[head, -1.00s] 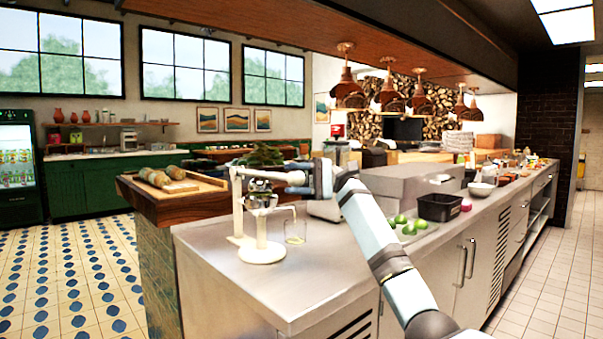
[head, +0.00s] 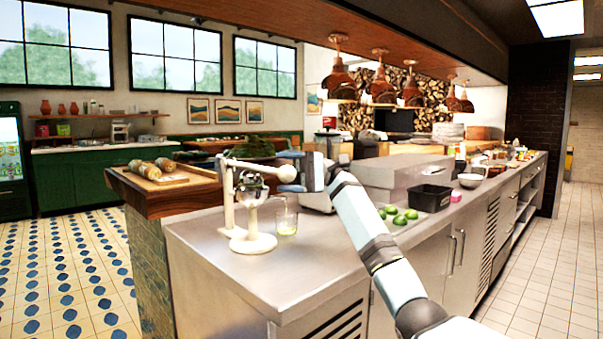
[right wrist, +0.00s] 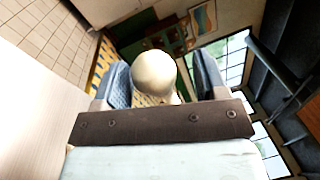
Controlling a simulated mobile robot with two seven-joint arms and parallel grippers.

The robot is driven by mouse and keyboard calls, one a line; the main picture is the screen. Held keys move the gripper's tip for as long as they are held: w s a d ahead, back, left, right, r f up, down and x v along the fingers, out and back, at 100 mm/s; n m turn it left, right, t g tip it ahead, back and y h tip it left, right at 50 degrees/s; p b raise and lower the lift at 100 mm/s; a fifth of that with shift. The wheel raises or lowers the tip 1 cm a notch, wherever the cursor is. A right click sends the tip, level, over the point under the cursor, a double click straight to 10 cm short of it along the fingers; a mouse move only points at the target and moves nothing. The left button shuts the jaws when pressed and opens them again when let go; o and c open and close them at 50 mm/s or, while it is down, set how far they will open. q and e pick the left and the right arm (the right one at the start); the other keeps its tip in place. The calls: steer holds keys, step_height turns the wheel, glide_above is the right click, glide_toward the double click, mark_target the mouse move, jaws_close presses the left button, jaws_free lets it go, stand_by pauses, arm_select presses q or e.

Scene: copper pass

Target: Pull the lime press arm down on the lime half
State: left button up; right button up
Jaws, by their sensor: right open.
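The cream lime press (head: 232,215) stands upright on the steel counter, with its round base at the front. Its press arm (head: 250,166) reaches to the right, roughly level, and is raised above the metal cup part. My right gripper (head: 288,180) is at the arm's outer end. In the right wrist view, the arm's round cream knob (right wrist: 154,70) sits between the fingers of my open right gripper (right wrist: 160,82), with a gap showing on the right side. I cannot make out the lime half in the press. My left gripper is not in view.
A glass (head: 286,222) with yellow-green liquid stands right of the press base. Green limes (head: 400,218) and a black container (head: 429,197) lie farther right, behind my arm. A wooden board with rolls (head: 160,172) is at the left. The counter front is clear.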

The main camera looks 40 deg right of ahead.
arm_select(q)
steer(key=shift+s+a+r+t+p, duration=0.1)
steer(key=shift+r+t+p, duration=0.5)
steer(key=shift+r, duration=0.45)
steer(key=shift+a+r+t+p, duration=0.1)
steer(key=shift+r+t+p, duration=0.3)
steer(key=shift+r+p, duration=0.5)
arm_select(e)
steer(key=d+f, duration=0.2)
steer(key=d, duration=1.1)
steer(key=shift+w, duration=0.3)
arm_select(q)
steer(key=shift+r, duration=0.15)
arm_select(e)
steer(key=shift+r, duration=0.1)
